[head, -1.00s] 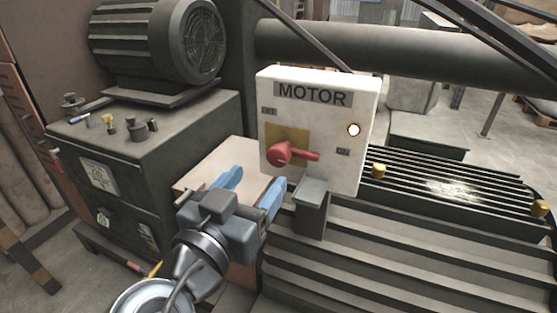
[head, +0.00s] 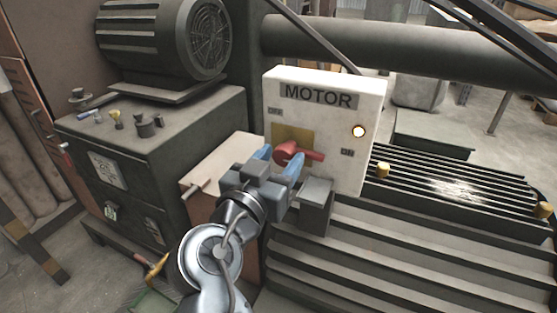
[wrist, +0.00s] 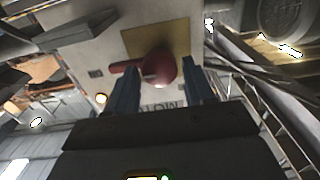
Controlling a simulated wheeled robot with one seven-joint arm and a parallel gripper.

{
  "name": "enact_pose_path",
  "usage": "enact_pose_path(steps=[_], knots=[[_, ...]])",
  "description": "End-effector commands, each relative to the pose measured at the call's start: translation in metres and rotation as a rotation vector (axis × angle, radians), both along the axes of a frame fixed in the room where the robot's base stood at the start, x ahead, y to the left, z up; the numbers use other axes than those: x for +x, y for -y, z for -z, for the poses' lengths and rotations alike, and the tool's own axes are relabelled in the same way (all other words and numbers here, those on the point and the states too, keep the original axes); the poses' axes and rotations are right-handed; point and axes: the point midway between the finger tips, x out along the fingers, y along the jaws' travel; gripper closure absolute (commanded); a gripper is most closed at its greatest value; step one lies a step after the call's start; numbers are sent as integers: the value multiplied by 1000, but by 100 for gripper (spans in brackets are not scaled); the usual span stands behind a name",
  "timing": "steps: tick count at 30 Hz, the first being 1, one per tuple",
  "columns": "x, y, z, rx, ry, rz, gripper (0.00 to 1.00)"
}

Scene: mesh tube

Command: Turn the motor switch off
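The white MOTOR box (head: 350,110) carries a red rotary switch (head: 310,154) on a brass-coloured plate (head: 292,133). The switch's lever points right, towards the small ON label (head: 347,152); the other label (head: 275,112) is at upper left. A lamp (head: 358,131) on the box glows. My gripper (head: 279,162) is open in front of the switch, its blue fingers on either side of the round red hub. In the wrist view, the red hub (wrist: 160,68) shows between and beyond the fingertips (wrist: 162,75), with the lever towards the left finger. I cannot tell whether they touch.
A grey block (head: 314,193) juts out just below the box, close to my gripper's right. A dark cabinet (head: 150,135) with a motor (head: 165,45) stands at left. A slatted machine bed (head: 450,185) lies at right.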

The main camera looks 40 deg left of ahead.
Motion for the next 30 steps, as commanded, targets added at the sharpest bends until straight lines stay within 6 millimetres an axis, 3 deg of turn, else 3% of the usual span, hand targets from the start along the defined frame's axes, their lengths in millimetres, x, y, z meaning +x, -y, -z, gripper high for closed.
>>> enact_pose_path(steps=[13, 23, 30], knots=[[0, 0, 0, 0, 0, 0, 89], [0, 0, 1, -53, 13, 0, 89], [0, 0, 1, -203, 49, 0, 89]])
